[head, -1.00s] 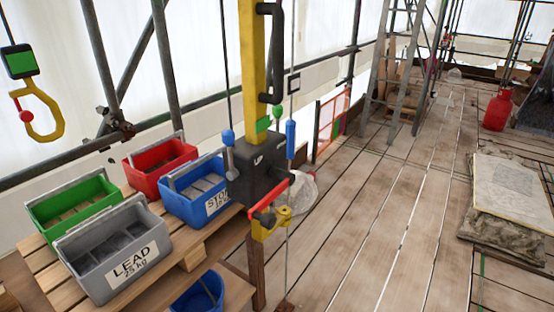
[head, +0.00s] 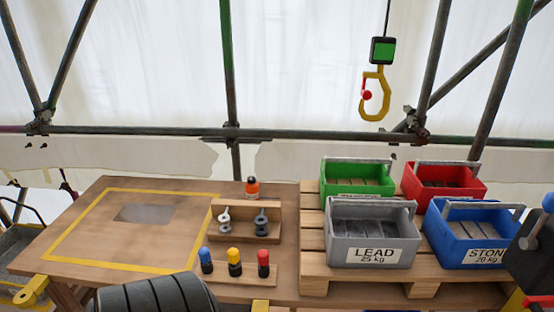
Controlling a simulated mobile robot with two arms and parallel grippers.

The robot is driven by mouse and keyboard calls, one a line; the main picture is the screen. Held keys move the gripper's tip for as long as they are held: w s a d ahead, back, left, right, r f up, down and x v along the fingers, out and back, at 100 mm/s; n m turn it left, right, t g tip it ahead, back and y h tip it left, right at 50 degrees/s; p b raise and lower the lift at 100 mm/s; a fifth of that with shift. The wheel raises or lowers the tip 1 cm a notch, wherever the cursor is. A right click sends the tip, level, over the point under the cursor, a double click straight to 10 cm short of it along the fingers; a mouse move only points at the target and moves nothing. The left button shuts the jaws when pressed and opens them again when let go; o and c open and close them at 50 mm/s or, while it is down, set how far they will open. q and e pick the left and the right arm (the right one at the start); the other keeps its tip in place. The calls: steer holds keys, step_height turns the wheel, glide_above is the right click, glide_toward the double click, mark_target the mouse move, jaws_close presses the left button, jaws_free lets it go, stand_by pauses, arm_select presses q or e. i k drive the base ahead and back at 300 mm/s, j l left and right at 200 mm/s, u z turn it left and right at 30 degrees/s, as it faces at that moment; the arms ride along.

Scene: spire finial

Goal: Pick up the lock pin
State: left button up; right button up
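On the wooden table (head: 80,215) stands a low wooden block (head: 215,270) with three capped pegs: a blue one (head: 206,261), a yellow one (head: 234,262) and a red one (head: 263,263). Each has a dark lower part. I cannot tell which of them, if any, is the lock pin. Behind them a wooden rack (head: 270,208) carries a light metal shackle-like piece (head: 224,222) and a dark one (head: 261,223). Neither of my grippers is in view.
An orange bottle (head: 252,187) stands behind the rack. A yellow outline marks the table's left part. A dark ridged shape (head: 160,296) covers part of the front edge. Green, red, grey (head: 372,230) and blue crates sit on a pallet at right. A yellow hook (head: 375,95) hangs above.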

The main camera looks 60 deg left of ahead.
mark_target(203, 253)
steer(key=u, duration=2.4)
